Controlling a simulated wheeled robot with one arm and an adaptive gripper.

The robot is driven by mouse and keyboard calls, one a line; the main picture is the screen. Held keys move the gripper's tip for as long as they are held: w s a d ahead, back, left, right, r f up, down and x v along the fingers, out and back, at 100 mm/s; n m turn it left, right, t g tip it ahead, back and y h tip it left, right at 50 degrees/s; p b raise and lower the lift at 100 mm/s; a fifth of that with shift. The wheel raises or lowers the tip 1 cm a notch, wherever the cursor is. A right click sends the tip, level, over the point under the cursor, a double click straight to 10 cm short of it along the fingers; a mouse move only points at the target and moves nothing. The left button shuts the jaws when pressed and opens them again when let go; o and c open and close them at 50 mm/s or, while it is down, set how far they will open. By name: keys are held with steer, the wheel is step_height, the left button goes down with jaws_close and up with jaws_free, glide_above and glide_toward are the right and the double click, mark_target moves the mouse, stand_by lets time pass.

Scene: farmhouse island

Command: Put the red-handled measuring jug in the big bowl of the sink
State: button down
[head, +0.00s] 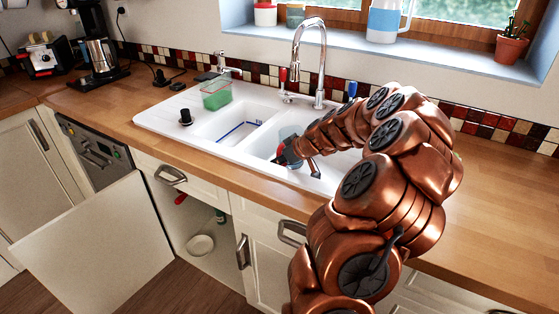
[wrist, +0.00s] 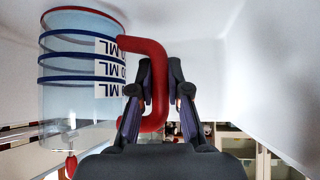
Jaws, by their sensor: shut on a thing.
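The red-handled measuring jug (wrist: 80,85) is clear, with blue and red bands and ML markings. My gripper (wrist: 161,78) is shut on its red handle (wrist: 157,90) in the wrist view. In the head view the jug (head: 289,132) shows partly behind my gripper (head: 287,157), over or inside the right bowl of the white sink (head: 160,119). White walls rise around the jug in the wrist view. Its base is hidden in the head view, so I cannot tell whether it touches the bowl floor. The right bowl (head: 262,143) looks larger than the left; my arm covers part of it.
A chrome tap (head: 319,60) stands behind the sink. A green container (head: 216,94) and a black plug (head: 186,117) are at the left. A blue-edged item (head: 240,130) lies in the left bowl. A cabinet door (head: 95,240) hangs open below. The right counter is clear.

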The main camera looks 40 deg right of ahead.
steer(key=shift+f, duration=0.15)
steer(key=c, duration=1.1)
jaws_free()
steer(key=shift+c, duration=0.2)
steer(key=shift+r, duration=0.3)
steer(key=b+v, duration=0.2)
steer(key=v, duration=0.9)
steer(key=shift+s+r, duration=0.2)
steer(key=shift+s, duration=0.15)
